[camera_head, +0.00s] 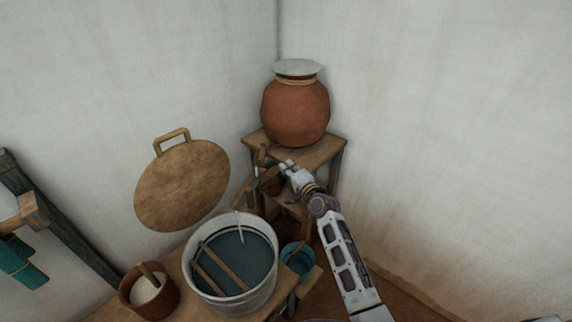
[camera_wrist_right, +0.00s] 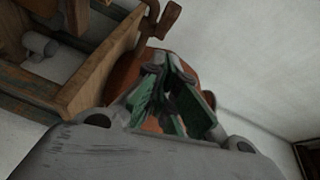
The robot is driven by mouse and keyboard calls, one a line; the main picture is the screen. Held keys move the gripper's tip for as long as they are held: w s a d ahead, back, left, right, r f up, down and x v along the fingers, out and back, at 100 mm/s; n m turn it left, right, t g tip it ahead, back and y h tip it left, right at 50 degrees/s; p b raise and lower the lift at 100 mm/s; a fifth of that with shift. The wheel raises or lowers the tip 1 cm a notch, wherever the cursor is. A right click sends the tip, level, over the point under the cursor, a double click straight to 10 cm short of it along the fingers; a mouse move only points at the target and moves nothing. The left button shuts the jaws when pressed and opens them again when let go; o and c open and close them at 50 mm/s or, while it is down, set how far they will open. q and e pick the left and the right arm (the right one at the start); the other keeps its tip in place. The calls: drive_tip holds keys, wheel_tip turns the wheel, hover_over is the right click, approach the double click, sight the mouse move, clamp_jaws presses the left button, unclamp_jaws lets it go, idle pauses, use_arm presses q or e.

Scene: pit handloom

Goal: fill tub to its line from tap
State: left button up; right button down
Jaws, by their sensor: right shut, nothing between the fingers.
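A pale round tub (camera_head: 272,284) stands on a wooden bench, with dark blue-grey liquid (camera_head: 252,262) and two wooden slats inside. A thin pale upright streak shows at its back; I cannot tell if it is water or a rod. A brown tap-like wooden piece (camera_head: 262,154) stands at the stool's front, and shows in the right wrist view (camera_wrist_right: 160,18). My right gripper (camera_head: 286,168) is shut and empty beside it, apart or touching I cannot tell. Its green-padded fingers (camera_wrist_right: 172,98) show in the right wrist view. My left gripper is not in view. No fill line is clear.
A clay pot (camera_head: 295,112) with a pale lid stands on a wooden stool (camera_head: 325,147) in the corner. A round wooden lid (camera_head: 182,187) leans on the wall. A brown bowl (camera_head: 166,302) and a teal bucket (camera_head: 306,262) flank the tub.

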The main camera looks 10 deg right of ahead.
drive_tip(key=shift+a+v, duration=0.2)
drive_tip(key=shift+v, duration=0.7)
drive_tip(key=shift+a+v, duration=0.2)
drive_tip(key=shift+v, duration=0.65)
drive_tip(key=shift+s, duration=0.15)
drive_tip(key=c, duration=2.2)
unclamp_jaws()
